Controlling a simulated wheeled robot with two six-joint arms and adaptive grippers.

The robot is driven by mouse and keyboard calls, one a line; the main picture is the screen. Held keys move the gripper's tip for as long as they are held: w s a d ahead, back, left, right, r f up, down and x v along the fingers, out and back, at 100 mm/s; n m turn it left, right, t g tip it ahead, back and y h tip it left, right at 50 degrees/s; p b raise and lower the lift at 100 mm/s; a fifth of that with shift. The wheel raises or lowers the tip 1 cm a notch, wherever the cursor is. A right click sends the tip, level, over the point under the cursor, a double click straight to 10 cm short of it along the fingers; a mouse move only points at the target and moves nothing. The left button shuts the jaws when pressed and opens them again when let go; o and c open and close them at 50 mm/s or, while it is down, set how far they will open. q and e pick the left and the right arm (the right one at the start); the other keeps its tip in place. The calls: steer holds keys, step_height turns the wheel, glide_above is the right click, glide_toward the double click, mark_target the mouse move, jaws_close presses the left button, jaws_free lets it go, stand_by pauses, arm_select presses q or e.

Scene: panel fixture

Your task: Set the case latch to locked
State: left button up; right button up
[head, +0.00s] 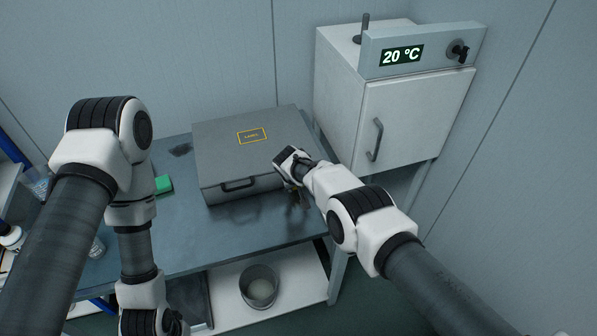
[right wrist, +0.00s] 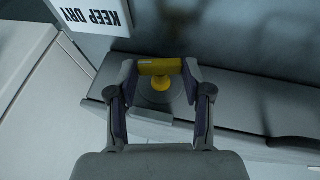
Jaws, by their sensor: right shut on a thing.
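The grey case (head: 225,150) lies closed on the bench, with a dark handle (head: 238,185) on its front and a yellow-framed label on its lid. In the right wrist view the yellow latch handle (right wrist: 160,67) is a short bar on a stem over a round grey base. The bar lies across the picture, level between the two fingers. My right gripper (right wrist: 160,70) is shut on the bar, one finger at each end. In the head view my right gripper (head: 298,196) is at the case's front right, and the latch is hidden there. My left gripper is out of view.
A white cabinet (head: 405,125) with a 20 °C display stands right of the bench (head: 190,235). A green block (head: 163,185) lies left of the case. A bucket (head: 260,287) stands on the lower shelf. A KEEP DRY sign (right wrist: 93,15) shows upside down in the wrist view.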

steer(key=o, duration=1.2)
steer(key=shift+s, duration=0.1)
steer(key=shift+c, duration=0.2)
